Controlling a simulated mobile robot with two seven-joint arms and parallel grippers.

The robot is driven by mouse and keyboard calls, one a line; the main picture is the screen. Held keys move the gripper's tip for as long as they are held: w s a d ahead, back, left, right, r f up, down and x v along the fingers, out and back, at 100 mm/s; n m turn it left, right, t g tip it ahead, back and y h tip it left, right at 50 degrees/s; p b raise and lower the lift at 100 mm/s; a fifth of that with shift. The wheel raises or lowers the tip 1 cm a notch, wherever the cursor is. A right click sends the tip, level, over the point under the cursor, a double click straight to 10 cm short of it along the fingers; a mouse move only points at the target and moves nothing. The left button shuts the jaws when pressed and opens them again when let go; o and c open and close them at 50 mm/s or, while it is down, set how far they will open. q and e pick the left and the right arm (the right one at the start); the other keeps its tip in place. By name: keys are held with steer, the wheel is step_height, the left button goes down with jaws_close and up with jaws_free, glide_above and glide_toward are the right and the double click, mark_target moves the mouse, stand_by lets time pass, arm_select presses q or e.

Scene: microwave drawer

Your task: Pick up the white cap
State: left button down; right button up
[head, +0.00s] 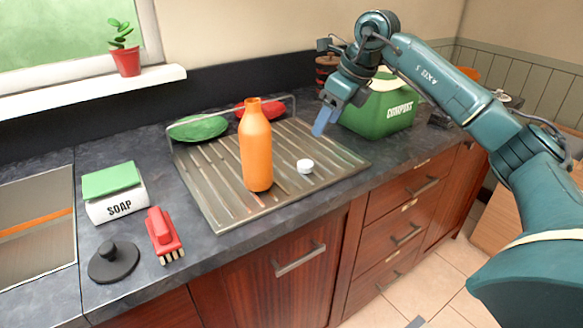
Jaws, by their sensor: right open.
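The white cap (305,166) is small and round. It lies on the ribbed metal draining board, just right of the orange bottle (255,147), apart from it. My right gripper (322,122) hangs above the back right part of the draining board, higher than the cap and slightly to its right. Its blue fingertips point down, and it is open with nothing visible in it. My left gripper is not in view.
The draining board (225,208) also holds a green plate (198,128) and a red item (254,108) at the back. A green compost bin (385,110) stands right of the gripper. A soap box (115,192), red brush (163,235) and black stopper (113,263) lie at left.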

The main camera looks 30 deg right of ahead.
mark_target(307, 163)
steer(key=x, duration=0.8)
steer(key=p+x, duration=0.1)
steer(key=x, duration=0.3)
steer(key=shift+w+d+f, duration=0.1)
steer(key=shift+d+f, duration=0.2)
steer(key=shift+f, duration=0.15)
steer(key=c, duration=1)
